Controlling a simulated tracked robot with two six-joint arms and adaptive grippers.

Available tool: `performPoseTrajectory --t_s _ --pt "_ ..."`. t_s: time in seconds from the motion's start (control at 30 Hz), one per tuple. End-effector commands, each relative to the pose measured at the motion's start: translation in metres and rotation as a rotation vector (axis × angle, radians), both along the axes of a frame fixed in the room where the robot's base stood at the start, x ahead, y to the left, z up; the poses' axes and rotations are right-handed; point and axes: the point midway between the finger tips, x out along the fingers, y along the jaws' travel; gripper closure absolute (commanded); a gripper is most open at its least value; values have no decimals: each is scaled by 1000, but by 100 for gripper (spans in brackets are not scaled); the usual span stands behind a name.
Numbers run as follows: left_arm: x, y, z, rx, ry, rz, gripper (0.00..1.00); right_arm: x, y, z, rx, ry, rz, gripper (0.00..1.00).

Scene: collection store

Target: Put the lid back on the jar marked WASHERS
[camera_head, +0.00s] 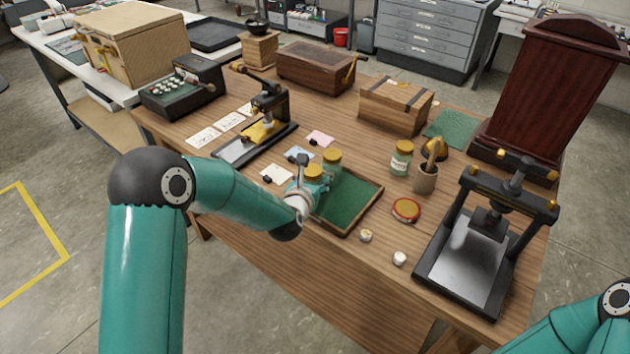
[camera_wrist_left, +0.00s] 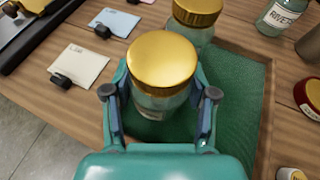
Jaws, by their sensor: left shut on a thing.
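My left gripper (camera_wrist_left: 160,85) is shut around a glass jar with a gold lid (camera_wrist_left: 162,62). Its fingers are on both sides below the lid's top. The gripper also shows in the head view (camera_head: 308,186), over the left part of a green-lined tray (camera_head: 350,207). I cannot read a label on the held jar or tell whether it touches the tray. A second gold-lidded jar (camera_head: 332,158) stands close behind it. A jar whose label begins RIVE (camera_wrist_left: 283,14) stands right of the tray. No WASHERS label is readable. My right gripper is out of view.
A round red-rimmed item (camera_head: 405,210) lies right of the tray, near two small pale pots (camera_head: 399,258). A pot with a tool (camera_head: 425,177) and a black press (camera_head: 489,237) stand further right. Label cards (camera_head: 276,174) and a smaller press (camera_head: 266,120) are at left.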

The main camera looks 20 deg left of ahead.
Motion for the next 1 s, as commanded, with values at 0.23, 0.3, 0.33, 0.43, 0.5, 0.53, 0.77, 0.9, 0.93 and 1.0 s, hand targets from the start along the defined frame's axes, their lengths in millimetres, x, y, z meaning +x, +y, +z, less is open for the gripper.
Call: performPoseTrajectory --t_s 0.23,0.3,0.33,0.43,0.5,0.53,0.77,0.9,0.93,1.0 --pt "1 0 -1 0 -5 0 100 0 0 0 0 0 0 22" --pt "1 0 -1 0 -5 0 100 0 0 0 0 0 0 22" --pt "1 0 -2 0 -5 0 100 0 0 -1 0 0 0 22" --pt "0 0 -3 0 -2 0 35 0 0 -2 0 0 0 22" --pt "0 0 -3 0 -2 0 23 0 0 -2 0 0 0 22" --pt "0 0 -3 0 -2 0 18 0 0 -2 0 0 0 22" --pt "0 0 -3 1 -2 -1 18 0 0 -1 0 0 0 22" --pt "1 -1 -1 1 -2 -1 18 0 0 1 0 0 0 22" --pt "1 -1 0 1 -2 -1 18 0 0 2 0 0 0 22" --pt "-4 -1 0 1 -3 -1 18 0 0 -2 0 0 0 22"
